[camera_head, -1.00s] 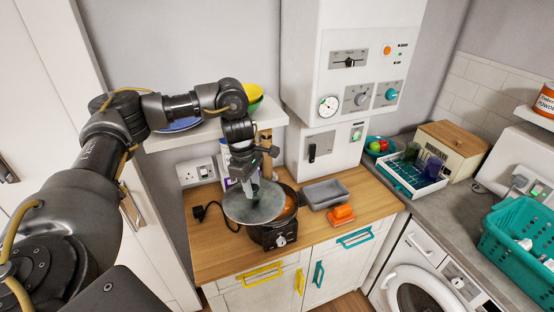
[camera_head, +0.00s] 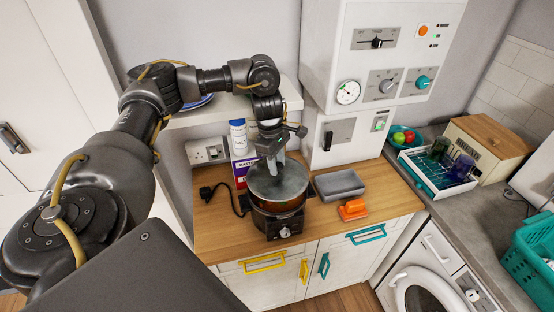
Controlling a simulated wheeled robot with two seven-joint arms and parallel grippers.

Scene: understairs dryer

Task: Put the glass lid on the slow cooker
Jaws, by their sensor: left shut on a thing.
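The slow cooker (camera_head: 283,229) is a dark pot with a brown inner rim and a front knob. It stands on the wooden counter below the shelf. The round, see-through glass lid (camera_head: 290,186) is over its mouth and covers most of it. I cannot tell whether the lid rests on the rim or hangs slightly above it. My left gripper (camera_head: 277,167) points down from above, shut on the lid at its middle. The gripper and wrist hide the lid's handle. My right gripper is out of view.
A grey tray (camera_head: 339,185) and an orange item (camera_head: 352,210) lie right of the cooker on the wooden counter (camera_head: 218,238). A salt container (camera_head: 238,136) and a purple box (camera_head: 241,168) stand behind. A black plug and cable (camera_head: 208,193) lie at the left.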

